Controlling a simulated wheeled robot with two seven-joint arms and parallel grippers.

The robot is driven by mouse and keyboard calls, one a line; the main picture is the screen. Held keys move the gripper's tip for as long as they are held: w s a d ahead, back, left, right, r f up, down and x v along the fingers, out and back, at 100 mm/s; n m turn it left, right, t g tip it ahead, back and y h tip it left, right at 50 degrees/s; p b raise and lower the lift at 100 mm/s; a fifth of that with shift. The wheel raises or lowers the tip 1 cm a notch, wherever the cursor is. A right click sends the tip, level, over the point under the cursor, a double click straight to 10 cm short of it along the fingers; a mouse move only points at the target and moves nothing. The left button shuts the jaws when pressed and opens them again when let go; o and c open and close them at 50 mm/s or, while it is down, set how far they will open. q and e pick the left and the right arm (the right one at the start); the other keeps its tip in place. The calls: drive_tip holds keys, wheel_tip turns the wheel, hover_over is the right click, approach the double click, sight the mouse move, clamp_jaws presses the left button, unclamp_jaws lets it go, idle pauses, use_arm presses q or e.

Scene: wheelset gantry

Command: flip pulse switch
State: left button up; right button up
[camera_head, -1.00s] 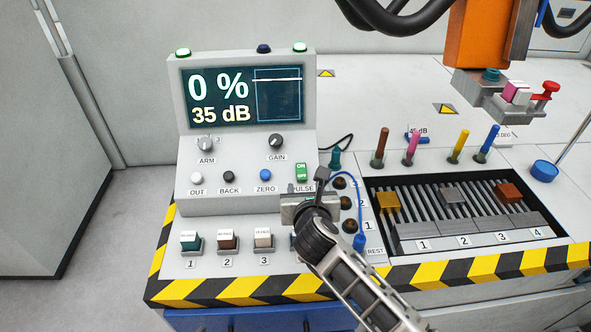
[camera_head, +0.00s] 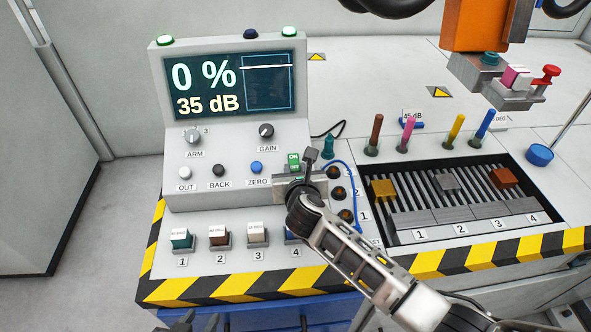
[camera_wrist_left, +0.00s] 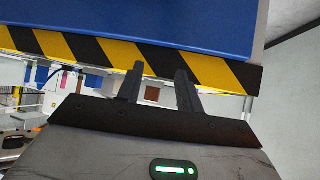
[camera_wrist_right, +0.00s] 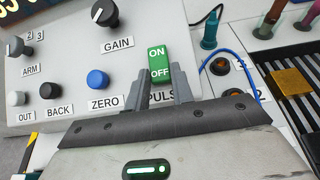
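The pulse switch (camera_head: 293,159) is a green rocker marked ON and OFF, on the lower right of the grey console face. It also shows in the right wrist view (camera_wrist_right: 158,64), above the partly hidden PULSE label (camera_wrist_right: 161,96). My right gripper (camera_wrist_right: 160,72) is open and empty, its fingers apart, one on each side of the switch's lower part. I cannot tell whether they touch it. In the head view my right gripper (camera_head: 310,162) covers the label and part of the panel. My left gripper (camera_wrist_left: 158,82) is open and empty, near the table's striped front edge.
The console screen (camera_head: 233,85) reads 0 % and 35 dB. The ZERO button (camera_wrist_right: 97,79) and GAIN knob (camera_wrist_right: 105,14) are close to the right gripper. A blue cable (camera_wrist_right: 236,60) runs on the right.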

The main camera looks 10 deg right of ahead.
use_arm(q)
wheel_tip(320, 180, down, 3)
drive_tip(key=b, duration=0.3)
drive_tip(key=shift+r, duration=0.2)
use_arm(e)
drive_tip(key=shift+f+t, duration=0.4)
drive_tip(key=shift+f, duration=0.1)
drive_tip(key=shift+s+r+b, duration=0.1)
drive_tip(key=shift+r+b, duration=0.05)
drive_tip(key=shift+b, duration=0.25)
drive_tip(key=shift+r+t, duration=0.15)
drive_tip(key=shift+t, duration=0.15)
drive_tip(key=o, duration=1)
use_arm(q)
drive_tip(key=shift+w+d+r, duration=0.1)
drive_tip(key=shift+d+r, duration=0.25)
drive_tip(key=shift+r, duration=0.1)
